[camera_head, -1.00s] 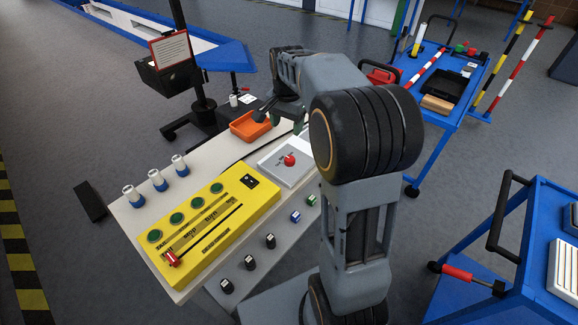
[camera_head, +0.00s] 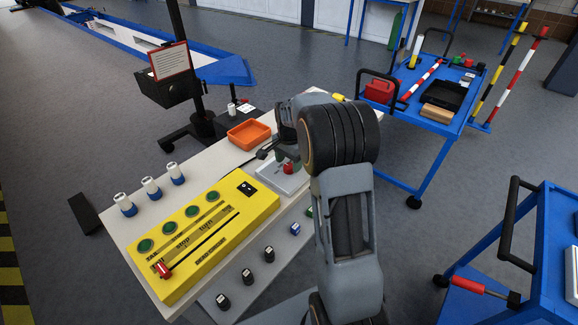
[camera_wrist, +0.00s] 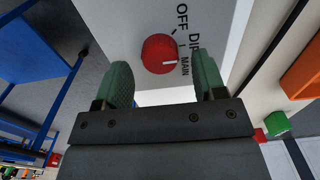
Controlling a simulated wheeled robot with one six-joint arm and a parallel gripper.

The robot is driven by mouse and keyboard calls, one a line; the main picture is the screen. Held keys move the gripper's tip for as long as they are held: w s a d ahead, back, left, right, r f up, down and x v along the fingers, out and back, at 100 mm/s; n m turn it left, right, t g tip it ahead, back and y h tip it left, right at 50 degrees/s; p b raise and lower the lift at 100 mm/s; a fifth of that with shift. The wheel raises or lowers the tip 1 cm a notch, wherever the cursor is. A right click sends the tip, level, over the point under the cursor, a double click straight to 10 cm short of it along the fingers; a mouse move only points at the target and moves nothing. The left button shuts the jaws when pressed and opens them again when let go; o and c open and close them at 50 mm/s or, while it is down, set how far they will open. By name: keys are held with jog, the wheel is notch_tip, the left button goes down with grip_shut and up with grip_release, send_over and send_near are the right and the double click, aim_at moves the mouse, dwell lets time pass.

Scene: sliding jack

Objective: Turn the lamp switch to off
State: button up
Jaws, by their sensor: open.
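A red round knob (camera_wrist: 158,54) sits on a pale plate lettered OFF, DIM and MAIN. The knob's white mark points toward MAIN. In the head view the knob (camera_head: 288,168) shows on its grey-white box (camera_head: 272,175) on the bench, partly covered by my arm. My gripper (camera_wrist: 161,60) is open, with its green fingers either side of the knob in the wrist view. No contact is visible, and the gap to the knob is hard to judge. In the head view my gripper (camera_head: 274,152) is just above the box, mostly hidden by my wrist.
A yellow panel (camera_head: 205,240) with green buttons and a red slider lies left of the box. An orange tray (camera_head: 249,134) stands behind it. Small black blocks (camera_head: 247,276) lie along the front shelf. A blue cart (camera_head: 430,110) stands at the right back.

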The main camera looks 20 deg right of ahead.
jog(key=shift+f, duration=0.8)
jog(key=shift+c, duration=0.5)
jog(key=c, duration=0.8)
jog(key=n+p, duration=0.1)
jog(key=n, duration=0.3)
jog(key=shift+r+p, duration=0.15)
jog(key=shift+p, duration=0.25)
jog(key=shift+n+p, duration=0.6)
jog(key=shift+n, duration=2)
